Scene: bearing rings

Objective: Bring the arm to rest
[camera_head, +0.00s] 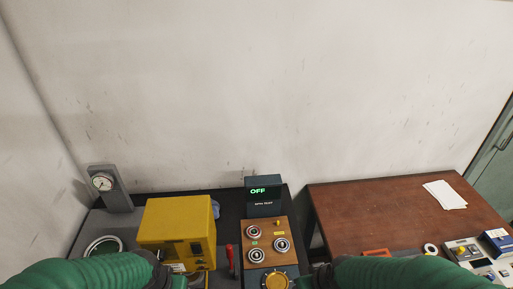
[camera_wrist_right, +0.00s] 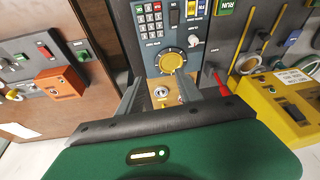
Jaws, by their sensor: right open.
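My right arm enters the head view from the right, low at the front edge, with its dark wrist end (camera_head: 325,276) beside the control panel. In the right wrist view my right gripper (camera_wrist_right: 160,88) is open, its two dark fingers apart with nothing held between them. A wooden board with a silver ring (camera_wrist_right: 161,93) shows between and below the fingers. My left arm enters from the left; its dark wrist end (camera_head: 160,274) is in front of the yellow box. Its fingers are not clear enough to read.
A wooden board (camera_head: 267,225) holds silver rings (camera_head: 282,244). A yellow box (camera_head: 178,225), dial gauge (camera_head: 103,183) and red-handled tool (camera_head: 230,258) stand left. The brown table (camera_head: 390,210) is mostly clear, with papers (camera_head: 445,195).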

